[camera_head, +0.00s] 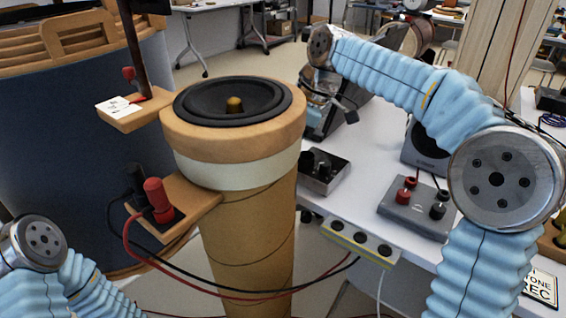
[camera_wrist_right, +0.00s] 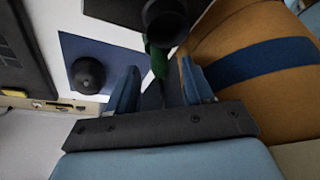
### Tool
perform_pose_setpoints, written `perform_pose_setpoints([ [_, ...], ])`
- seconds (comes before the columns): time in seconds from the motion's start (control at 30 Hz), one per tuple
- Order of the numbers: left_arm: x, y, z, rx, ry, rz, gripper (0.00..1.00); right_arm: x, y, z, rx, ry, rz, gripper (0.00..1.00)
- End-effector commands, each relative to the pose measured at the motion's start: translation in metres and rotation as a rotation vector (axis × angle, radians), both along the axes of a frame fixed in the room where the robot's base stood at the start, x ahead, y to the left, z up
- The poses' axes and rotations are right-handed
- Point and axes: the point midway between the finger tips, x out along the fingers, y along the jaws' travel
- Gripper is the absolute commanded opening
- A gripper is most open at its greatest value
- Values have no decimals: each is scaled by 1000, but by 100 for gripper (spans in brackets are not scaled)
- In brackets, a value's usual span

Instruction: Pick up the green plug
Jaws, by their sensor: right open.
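In the right wrist view a dark green upright piece (camera_wrist_right: 158,62), which looks like the green plug, shows between the two blue fingers of my right gripper (camera_wrist_right: 160,85). A dark round end (camera_wrist_right: 166,20) sits just above it. The fingers are open, one on each side, and I cannot tell whether either touches it. In the head view my right gripper (camera_head: 326,98) is small and partly hidden beyond the speaker column, and no green plug can be made out there. My left arm shows at the lower left; its gripper is out of view.
A speaker column (camera_head: 235,150) stands in the middle, with red (camera_head: 157,195) and black (camera_head: 136,183) plugs on its bracket. A grey terminal box (camera_head: 415,212) and a knobbed box (camera_head: 322,172) stand on the white table. A black knob (camera_wrist_right: 88,73) lies left of my fingers.

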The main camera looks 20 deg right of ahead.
Motion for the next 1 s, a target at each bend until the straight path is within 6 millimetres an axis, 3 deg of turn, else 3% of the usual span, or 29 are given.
perform_pose_setpoints([
  [0.3, 0, 0, -1, 0, 0, 0, 89, 1, 3, -7, 0, -1, 0, 50],
  [0.63, 0, 0, -1, 0, 0, 0, 89, 1, 3, -7, 0, 0, 0, 0],
  [1.0, 0, 0, 0, 0, 0, 0, 89, 1, 3, -3, 1, -1, 0, 0],
])
